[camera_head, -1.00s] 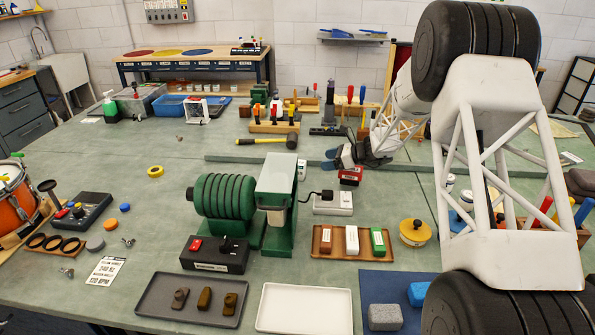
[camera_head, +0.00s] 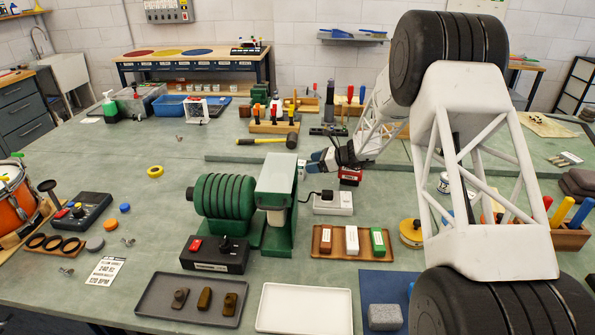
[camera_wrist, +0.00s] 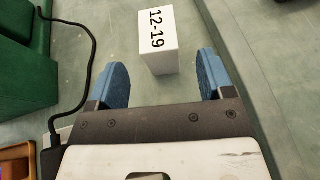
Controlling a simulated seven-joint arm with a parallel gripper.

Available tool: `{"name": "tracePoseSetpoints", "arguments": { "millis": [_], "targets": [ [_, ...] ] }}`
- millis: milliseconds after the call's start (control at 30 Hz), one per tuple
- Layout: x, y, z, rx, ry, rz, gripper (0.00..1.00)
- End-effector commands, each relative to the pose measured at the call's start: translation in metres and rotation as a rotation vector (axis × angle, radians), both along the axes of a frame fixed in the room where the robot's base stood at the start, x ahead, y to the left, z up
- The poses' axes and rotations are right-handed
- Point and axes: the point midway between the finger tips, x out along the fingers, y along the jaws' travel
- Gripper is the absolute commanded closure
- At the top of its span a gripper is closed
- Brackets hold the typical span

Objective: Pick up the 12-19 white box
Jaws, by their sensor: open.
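The white box (camera_wrist: 157,42) with "12-19" in black on its face stands on the green bench top in the wrist view. In the head view, a small white shape (camera_head: 302,170) just right of the green machine looks like the same box. My gripper (camera_wrist: 162,74) has its two blue fingertips apart, one to the left and one to the right of the box's near end. The box lies mostly beyond the tips, and nothing is held. In the head view my gripper (camera_head: 318,161) is above and right of that white shape.
The green grinding machine (camera_head: 275,190) stands close on the left. A white switch box (camera_head: 333,203) with a black cable and a red box (camera_head: 350,176) are nearby. A grey rail (camera_head: 235,159) runs behind. A wooden tray (camera_head: 316,240) holds small blocks in front.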

Motion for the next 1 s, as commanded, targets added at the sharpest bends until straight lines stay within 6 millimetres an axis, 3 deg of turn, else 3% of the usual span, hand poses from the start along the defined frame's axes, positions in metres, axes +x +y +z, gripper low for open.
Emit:
{"name": "tracePoseSetpoints", "arguments": {
  "millis": [433,1000],
  "targets": [
    [0.0,0.005,-0.002,0.0,0.0,0.001,0.26],
    [0.01,0.054,-0.023,0.0,0.001,0.002,0.26]
  ]
}}
